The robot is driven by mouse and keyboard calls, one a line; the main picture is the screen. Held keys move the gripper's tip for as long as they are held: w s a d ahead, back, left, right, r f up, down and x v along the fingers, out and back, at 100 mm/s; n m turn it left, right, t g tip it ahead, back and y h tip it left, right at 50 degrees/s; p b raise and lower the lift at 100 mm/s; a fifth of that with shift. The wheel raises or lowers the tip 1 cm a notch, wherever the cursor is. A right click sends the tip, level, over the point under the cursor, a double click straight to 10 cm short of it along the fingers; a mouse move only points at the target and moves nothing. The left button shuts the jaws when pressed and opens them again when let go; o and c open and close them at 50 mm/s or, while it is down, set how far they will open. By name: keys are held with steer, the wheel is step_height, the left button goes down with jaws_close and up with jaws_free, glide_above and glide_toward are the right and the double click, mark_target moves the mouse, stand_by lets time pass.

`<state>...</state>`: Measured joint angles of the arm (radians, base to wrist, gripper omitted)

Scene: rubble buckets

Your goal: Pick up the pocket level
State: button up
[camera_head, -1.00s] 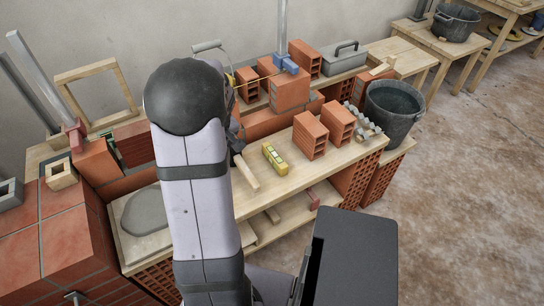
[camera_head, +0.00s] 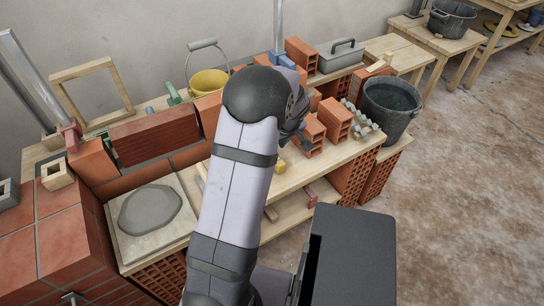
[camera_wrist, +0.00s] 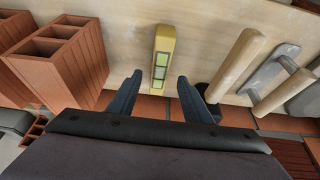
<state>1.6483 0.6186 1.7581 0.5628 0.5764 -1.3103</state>
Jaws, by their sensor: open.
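The pocket level (camera_wrist: 162,48) is a small yellow bar with pale green vials, lying on the wooden bench. In the wrist view it lies lengthwise, its near end at the gap between the fingertips. My gripper (camera_wrist: 159,82) is open and empty, a dark finger to each side of that near end; I cannot tell its exact height above the bench. In the head view only a small yellow end of the level (camera_head: 279,166) shows beside my arm, which hides the rest. My gripper is mostly hidden there too.
Hollow red bricks (camera_wrist: 60,62) stand just left of the level in the wrist view. A wooden-handled tool (camera_wrist: 236,68) and a grey trowel (camera_wrist: 270,70) lie to its right. A black bucket (camera_head: 391,105) stands at the bench's right end. Bare bench lies around the level.

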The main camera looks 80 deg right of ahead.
steer(key=shift+x, duration=2.65)
steer(key=shift+s, duration=0.1)
jaws_close()
